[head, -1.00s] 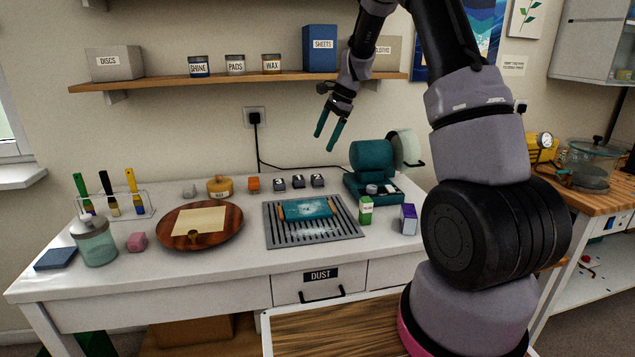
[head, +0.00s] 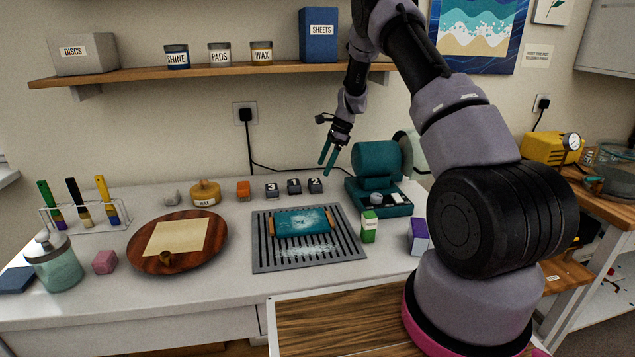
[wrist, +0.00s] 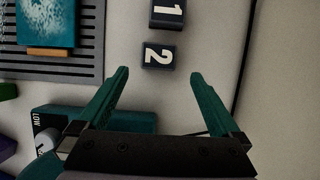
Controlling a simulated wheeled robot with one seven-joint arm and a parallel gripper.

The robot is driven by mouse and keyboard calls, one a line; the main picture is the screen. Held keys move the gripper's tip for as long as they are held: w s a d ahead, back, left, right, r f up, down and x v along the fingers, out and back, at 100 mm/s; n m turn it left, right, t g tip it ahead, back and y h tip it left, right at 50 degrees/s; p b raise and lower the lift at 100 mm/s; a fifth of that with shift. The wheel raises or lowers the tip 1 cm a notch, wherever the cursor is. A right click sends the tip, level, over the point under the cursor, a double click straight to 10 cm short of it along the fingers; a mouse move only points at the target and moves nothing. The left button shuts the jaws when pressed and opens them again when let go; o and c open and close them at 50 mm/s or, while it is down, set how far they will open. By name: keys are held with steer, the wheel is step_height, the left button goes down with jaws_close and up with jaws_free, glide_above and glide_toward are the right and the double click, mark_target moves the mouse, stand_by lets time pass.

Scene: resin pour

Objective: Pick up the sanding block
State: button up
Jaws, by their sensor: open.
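No object in view is labelled as a sanding block, and I cannot tell for sure which one it is. Small blocks stand along the back of the white bench: an orange block (head: 243,188) and dark numbered blocks 3 (head: 272,190), 1 (head: 294,186) and 2 (head: 316,185). A pink block (head: 105,261) stands at the front left. My gripper (head: 327,163) is open and empty above the back of the bench, near block 2. In the wrist view, block 2 (wrist: 159,55) lies just beyond the gap between the fingertips (wrist: 159,74), with block 1 (wrist: 167,14) behind it.
A teal machine (head: 376,165) stands right of the numbered blocks, close to the gripper. A slotted grey tray (head: 262,262) holds a teal board (head: 302,222). A round wooden board (head: 212,250) lies left. A shelf (head: 215,76) hangs above. A cable (head: 290,171) runs behind the blocks.

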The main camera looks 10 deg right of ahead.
mark_target(316, 182)
steer(key=shift+w+a+f, duration=0.1)
steer(key=shift+f, duration=0.25)
steer(key=x, duration=0.6)
steer(key=shift+a+f, duration=0.25)
steer(key=shift+f, duration=0.05)
steer(key=shift+s, duration=0.2)
steer(key=c, duration=1.5)
steer(key=shift+r, duration=0.15)
steer(key=shift+s+r, duration=0.15)
steer(key=shift+r, duration=0.1)
step_height(316, 182, up, 7)
steer(key=shift+f, duration=0.25)
steer(key=s, duration=1.9)
steer(key=shift+s+f, duration=0.1)
steer(key=shift+s, duration=0.3)
